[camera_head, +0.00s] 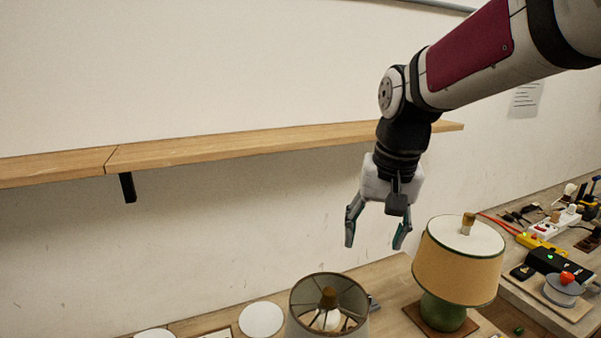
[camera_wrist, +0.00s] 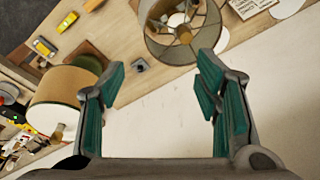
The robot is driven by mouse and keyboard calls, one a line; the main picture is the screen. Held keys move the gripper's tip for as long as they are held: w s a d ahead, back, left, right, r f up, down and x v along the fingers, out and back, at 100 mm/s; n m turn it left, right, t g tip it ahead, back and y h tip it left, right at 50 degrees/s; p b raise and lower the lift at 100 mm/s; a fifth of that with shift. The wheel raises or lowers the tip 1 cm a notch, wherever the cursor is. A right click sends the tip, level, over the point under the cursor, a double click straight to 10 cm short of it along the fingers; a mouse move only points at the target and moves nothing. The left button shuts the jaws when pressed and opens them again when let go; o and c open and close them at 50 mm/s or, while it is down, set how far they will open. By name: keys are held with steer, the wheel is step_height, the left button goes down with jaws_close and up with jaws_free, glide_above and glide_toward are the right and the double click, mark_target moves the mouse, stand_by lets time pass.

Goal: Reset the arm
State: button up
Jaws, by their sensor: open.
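My gripper (camera_head: 377,232) is open and empty, hanging fingers-down in the air in front of the wall. It is above the table, up and to the left of the lamp with a green base. In the wrist view my gripper (camera_wrist: 162,95) shows two teal-padded fingers apart with nothing between them. The green-based lamp (camera_head: 455,265) has a tan shade and a brass-colored knob on its white top. The grey-shaded lamp (camera_head: 328,300) stands at the table's front, its open top showing a bulb. Both lamps also show in the wrist view.
A wooden shelf (camera_head: 240,146) runs along the wall behind my arm. A white disc (camera_head: 261,319) lies left of the grey-shaded lamp. At the right, a bench holds power strips (camera_head: 555,224), a black box (camera_head: 560,262) and a red-buttoned device (camera_head: 563,290).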

steer(key=s+d+f+n+t+b, duration=0.1)
steer(key=s+d+b, duration=0.1)
steer(key=s, duration=0.5)
steer(key=s+d+f+n+t+b, duration=0.1)
steer(key=s+d+f+t+b, duration=0.1)
steer(key=s+d, duration=0.2)
steer(key=shift+s+h, duration=0.3)
steer(key=shift+s, duration=1.25)
